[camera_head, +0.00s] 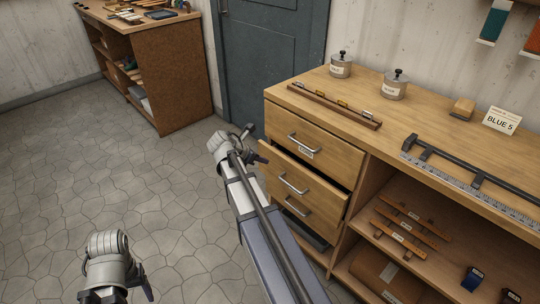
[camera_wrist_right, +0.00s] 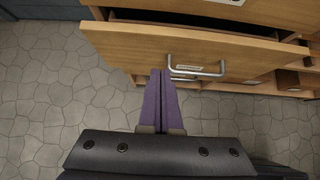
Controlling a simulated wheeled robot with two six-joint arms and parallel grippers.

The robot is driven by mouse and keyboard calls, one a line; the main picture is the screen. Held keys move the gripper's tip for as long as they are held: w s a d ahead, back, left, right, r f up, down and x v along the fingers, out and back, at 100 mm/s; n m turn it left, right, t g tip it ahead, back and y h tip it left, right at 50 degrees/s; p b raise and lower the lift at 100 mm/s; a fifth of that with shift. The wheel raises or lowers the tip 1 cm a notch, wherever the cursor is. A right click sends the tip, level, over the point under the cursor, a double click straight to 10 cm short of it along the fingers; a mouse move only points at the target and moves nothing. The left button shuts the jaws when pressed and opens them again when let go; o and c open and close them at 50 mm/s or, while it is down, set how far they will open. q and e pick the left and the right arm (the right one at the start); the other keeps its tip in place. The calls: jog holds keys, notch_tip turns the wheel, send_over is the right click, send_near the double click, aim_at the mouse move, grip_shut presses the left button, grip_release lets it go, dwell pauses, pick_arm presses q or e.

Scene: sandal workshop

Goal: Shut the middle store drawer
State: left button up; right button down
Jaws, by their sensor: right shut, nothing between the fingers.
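The middle store drawer (camera_head: 272,170) of the wooden bench stands partly open in the head view, with a dark gap above its front. In the right wrist view, its wooden front (camera_wrist_right: 120,45) and metal handle (camera_wrist_right: 208,75) are close, with the open gap behind the upper edge. My right gripper (camera_wrist_right: 161,73) is shut and empty, its purple fingertips at the drawer front beside the handle's left end. I cannot tell whether they touch it. The right gripper also shows in the head view (camera_head: 262,157). My left gripper (camera_head: 146,290) is low at the left, away from the bench; its fingers are unclear.
The top drawer (camera_head: 340,155) is above the middle one. On the bench top (camera_head: 440,110) are weights (camera_head: 341,68), a wooden block (camera_head: 463,109), a sign (camera_head: 501,121) and a metal rule. Open shelves are at right. The stone floor (camera_head: 120,170) at left is clear.

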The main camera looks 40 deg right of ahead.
jog(key=p+v, duration=0.3)
jog(key=v, duration=0.2)
jog(key=shift+a+r, duration=0.25)
jog(key=h+b, duration=0.9)
jog(key=b, duration=1.6)
send_near(278, 155)
jog(key=shift+t, duration=0.3)
jog(key=d, duration=0.7)
jog(key=shift+s+f, duration=0.1)
jog(key=shift+f, duration=0.05)
jog(key=d, duration=0.4)
jog(key=shift+w, duration=0.2)
jog(key=shift+d, duration=0.3)
